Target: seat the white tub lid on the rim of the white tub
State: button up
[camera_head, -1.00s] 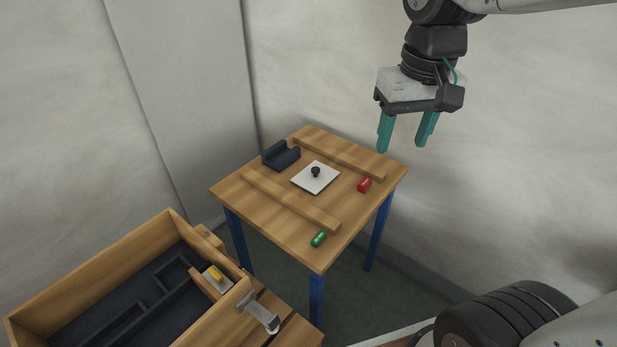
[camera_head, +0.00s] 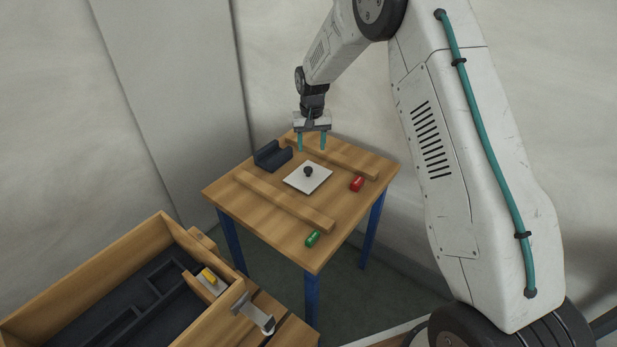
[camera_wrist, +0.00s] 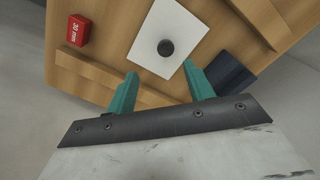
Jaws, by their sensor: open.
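The white tub lid (camera_head: 297,181) is a flat white square with a dark round knob on top. It lies flat on the small wooden table, between two wooden strips. My gripper (camera_head: 312,148) is open and empty, pointing down above the table, behind the lid and apart from it. In the wrist view the lid (camera_wrist: 174,24) and its knob lie beyond the fingertips. I cannot clearly make out a white tub. A small pale piece (camera_head: 216,287) with a yellow object on it sits in the wooden drawer at lower left; I cannot tell whether it is the tub.
A dark grooved block (camera_head: 272,157) stands at the table's back left. A red block (camera_head: 357,184) lies right of the lid, a green cylinder (camera_head: 313,239) near the front corner. The wooden drawer (camera_head: 100,268) has dark dividers and a metal handle (camera_head: 254,314).

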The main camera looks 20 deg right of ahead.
aim_at(308, 169)
jog(key=f, duration=0.3)
jog(key=shift+w+f, duration=0.25)
jog(key=shift+w, duration=0.1)
jog(key=f, duration=0.4)
jog(key=a+f, duration=0.1)
jog(key=f, duration=0.1)
jog(key=shift+s, duration=0.1)
jog(key=c, duration=1)
